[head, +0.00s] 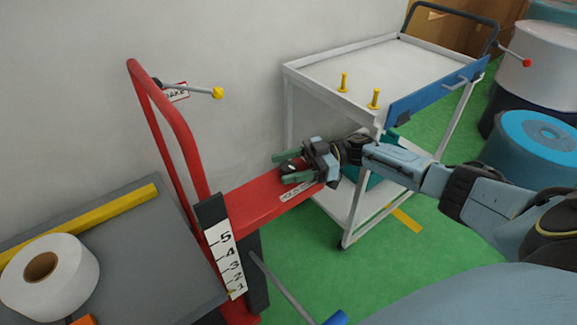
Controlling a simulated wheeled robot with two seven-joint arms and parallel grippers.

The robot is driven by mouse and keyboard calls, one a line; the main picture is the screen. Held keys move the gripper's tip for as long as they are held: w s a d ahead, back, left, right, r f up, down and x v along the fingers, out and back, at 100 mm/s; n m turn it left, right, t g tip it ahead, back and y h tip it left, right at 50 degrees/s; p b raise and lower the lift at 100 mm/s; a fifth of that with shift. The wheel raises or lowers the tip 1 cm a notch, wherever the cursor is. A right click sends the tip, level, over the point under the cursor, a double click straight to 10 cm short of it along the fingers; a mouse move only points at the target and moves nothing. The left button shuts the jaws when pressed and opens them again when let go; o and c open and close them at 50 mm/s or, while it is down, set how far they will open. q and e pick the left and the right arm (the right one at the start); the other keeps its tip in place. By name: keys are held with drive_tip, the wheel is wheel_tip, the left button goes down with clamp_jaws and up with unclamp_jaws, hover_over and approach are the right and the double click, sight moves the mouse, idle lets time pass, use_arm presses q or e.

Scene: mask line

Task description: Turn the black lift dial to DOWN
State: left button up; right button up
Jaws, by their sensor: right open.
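The black lift dial (289,167) sits on top of the red beam (252,200) of the lift, near the beam's right end. Only part of it shows, and its pointer setting is too small to read. A small white label (296,193) lies on the beam just in front of it, with print too small to read surely. My right gripper (288,167) reaches in from the right. Its two green fingers are open, one on the far side and one on the near side of the dial. I cannot tell whether they touch it. My left gripper is not in view.
A white cart (350,62) with yellow pegs stands behind my right arm. A red handle frame (165,115) and yellow-knobbed lever (217,93) rise at left. A numbered scale (226,259) and grey platform (150,250) with a white roll (75,270) are front left. Large rolls stand at right.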

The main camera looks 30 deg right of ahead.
sight(296, 165)
drive_tip(key=shift+s+d+f, duration=0.1)
drive_tip(key=shift+d, duration=0.35)
drive_tip(key=v, duration=0.3)
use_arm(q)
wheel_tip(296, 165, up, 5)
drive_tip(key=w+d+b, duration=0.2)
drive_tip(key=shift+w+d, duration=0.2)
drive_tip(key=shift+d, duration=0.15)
use_arm(e)
drive_tip(key=v, duration=0.9)
drive_tip(key=shift+d, duration=0.25)
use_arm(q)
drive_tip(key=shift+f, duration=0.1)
use_arm(e)
drive_tip(key=shift+s, duration=0.1)
